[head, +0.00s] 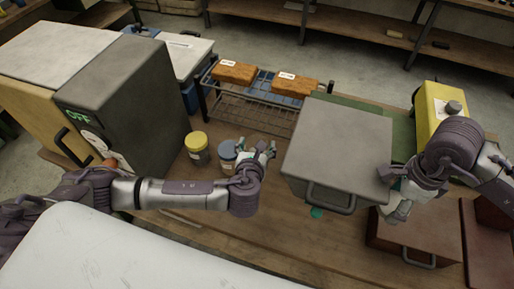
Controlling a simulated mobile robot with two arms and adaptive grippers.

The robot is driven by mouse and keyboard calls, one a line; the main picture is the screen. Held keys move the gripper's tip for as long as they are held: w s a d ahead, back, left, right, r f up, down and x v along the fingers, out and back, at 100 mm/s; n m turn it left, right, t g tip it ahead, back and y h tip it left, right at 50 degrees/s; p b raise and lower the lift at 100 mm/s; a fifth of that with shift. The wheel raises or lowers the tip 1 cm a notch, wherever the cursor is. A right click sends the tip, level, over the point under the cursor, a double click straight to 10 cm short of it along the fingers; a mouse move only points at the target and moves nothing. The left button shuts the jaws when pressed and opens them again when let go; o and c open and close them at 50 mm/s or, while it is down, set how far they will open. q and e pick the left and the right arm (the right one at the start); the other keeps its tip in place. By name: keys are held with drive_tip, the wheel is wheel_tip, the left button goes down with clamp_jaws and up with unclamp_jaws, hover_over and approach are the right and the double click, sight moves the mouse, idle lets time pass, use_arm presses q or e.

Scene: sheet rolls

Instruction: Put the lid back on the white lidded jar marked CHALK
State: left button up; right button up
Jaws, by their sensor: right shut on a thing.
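I cannot make out any CHALK lettering or a clearly white jar. A jar with a yellow top (196,139) and a jar with a blue-grey top (227,150) stand side by side on the table; their labels are too small to read. My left gripper (257,147) is just right of the blue-grey jar, its fingers apart and seemingly empty. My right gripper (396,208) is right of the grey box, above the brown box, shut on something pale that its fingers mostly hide. I cannot tell whether that is the lid.
The grey box (341,140) with a front handle stands mid-table. A wire rack (255,112) holds two orange-brown blocks behind it. A dark cabinet (137,100) marked OFF is left, a yellow box (436,100) right. A brown handled box (400,240) is front right. Front-middle table is mostly clear.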

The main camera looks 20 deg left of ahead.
use_arm(q)
drive_tip(key=o, duration=0.8)
drive_tip(key=c, duration=1.1)
drive_tip(key=shift+s, duration=0.1)
use_arm(e)
drive_tip(key=shift+s, duration=0.15)
